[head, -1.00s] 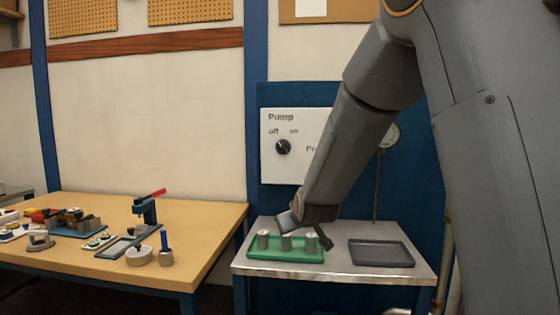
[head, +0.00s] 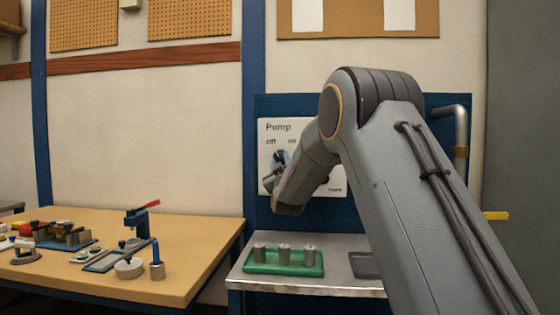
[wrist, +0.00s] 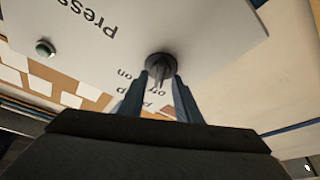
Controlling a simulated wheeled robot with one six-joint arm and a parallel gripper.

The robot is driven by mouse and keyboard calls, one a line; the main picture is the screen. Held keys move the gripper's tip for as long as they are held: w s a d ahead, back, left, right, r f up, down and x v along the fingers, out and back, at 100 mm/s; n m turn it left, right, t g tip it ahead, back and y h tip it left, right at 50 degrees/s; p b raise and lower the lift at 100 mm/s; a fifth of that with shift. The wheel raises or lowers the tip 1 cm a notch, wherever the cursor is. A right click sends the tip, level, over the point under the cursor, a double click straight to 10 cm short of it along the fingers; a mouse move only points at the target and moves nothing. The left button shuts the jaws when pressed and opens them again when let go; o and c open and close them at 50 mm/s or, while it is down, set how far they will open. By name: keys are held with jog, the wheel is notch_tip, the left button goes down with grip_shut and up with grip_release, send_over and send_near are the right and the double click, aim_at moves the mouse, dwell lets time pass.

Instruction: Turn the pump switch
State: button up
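The pump switch is a dark round knob (wrist: 160,66) on a white panel (wrist: 215,35) marked Pump, with off and on labels. The panel appears upside down in the wrist view. My gripper (wrist: 160,80) points at the knob, its two fingers apart with one tip on each side of it. The tips look very close to the knob; I cannot tell whether they touch it. In the head view my gripper (head: 274,175) is in front of the white panel (head: 303,130) at the knob and partly hides it.
A green tray (head: 284,269) with metal cylinders stands on a metal table (head: 330,246) below the panel. A dark tray (head: 363,266) is partly hidden by my arm. A wooden workbench (head: 195,235) with tools is at left.

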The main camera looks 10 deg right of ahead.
jog(key=shift+x, duration=0.95)
grip_shut()
